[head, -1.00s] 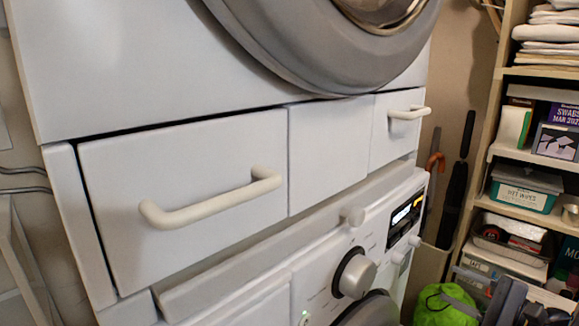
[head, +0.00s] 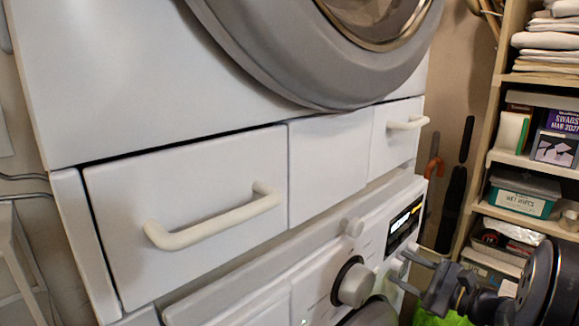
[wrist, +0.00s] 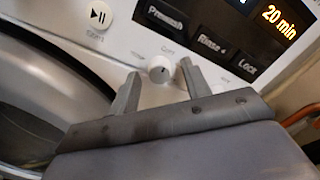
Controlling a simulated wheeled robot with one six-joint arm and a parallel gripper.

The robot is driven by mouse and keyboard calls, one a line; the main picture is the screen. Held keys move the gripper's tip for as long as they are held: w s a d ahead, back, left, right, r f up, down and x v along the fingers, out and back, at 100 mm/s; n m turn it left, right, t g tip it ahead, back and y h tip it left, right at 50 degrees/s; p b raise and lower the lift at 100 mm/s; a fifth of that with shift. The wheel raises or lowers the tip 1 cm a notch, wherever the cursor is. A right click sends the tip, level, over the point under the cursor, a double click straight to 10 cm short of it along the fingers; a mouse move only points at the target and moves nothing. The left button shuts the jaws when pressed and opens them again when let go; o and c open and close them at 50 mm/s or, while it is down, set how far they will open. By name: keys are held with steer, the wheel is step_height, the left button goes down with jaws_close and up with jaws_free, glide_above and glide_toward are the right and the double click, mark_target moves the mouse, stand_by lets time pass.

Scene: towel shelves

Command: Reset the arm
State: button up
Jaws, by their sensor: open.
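My gripper (head: 404,268) is at the lower right of the head view, in front of the lower washing machine's control panel. Its two dark fingers are apart and point left toward the panel. In the wrist view my gripper (wrist: 160,90) is open, with a small white knob (wrist: 161,68) showing beyond the gap between the fingers. Nothing is held. Whether a finger touches the panel cannot be told.
A drawer with a white handle (head: 215,218) is shut between the stacked machines. A smaller handle (head: 408,123) is to its right. Shelves at right hold towels (head: 550,40), boxes and a wet wipes tub (head: 522,192). A lit display (wrist: 279,21) reads 20 min.

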steer(key=m+p, duration=0.4)
steer(key=shift+r, duration=0.2)
steer(key=m+p, duration=0.4)
steer(key=shift+m, duration=0.4)
steer(key=v, duration=1)
steer(key=shift+f, duration=0.2)
steer(key=shift+s+a+r, duration=0.1)
